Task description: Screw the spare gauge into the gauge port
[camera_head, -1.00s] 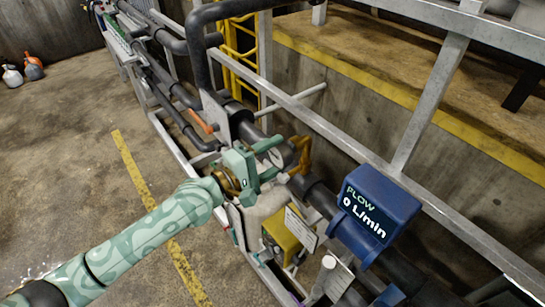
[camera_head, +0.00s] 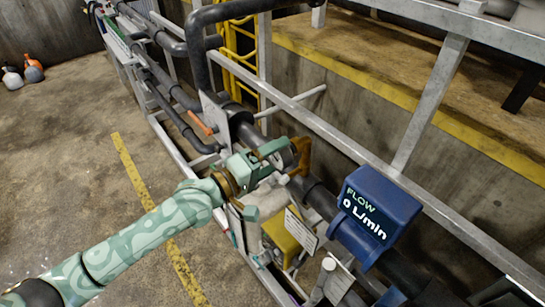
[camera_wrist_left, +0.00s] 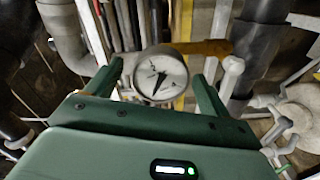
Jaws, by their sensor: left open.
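A round gauge (camera_wrist_left: 160,76) with a white face, dark needle and metal rim shows in the left wrist view. It sits between the two dark green fingers of my left gripper (camera_wrist_left: 157,85). The fingers are open, with a visible gap on the right side of the gauge. In the head view my left gripper (camera_head: 284,160) is at the pipe line, beside the orange-brown handle (camera_head: 302,155), and largely hides the gauge. The gauge port is hidden, so I cannot tell how the gauge is seated. My right gripper is not in view.
A blue flow meter (camera_head: 377,207) reading 0 L/min stands right of my gripper. A grey rail (camera_head: 330,128) runs behind the pipes. A yellow valve tag area (camera_head: 290,230) lies below the gripper. The floor at left is clear except for bottles (camera_head: 33,71) far back.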

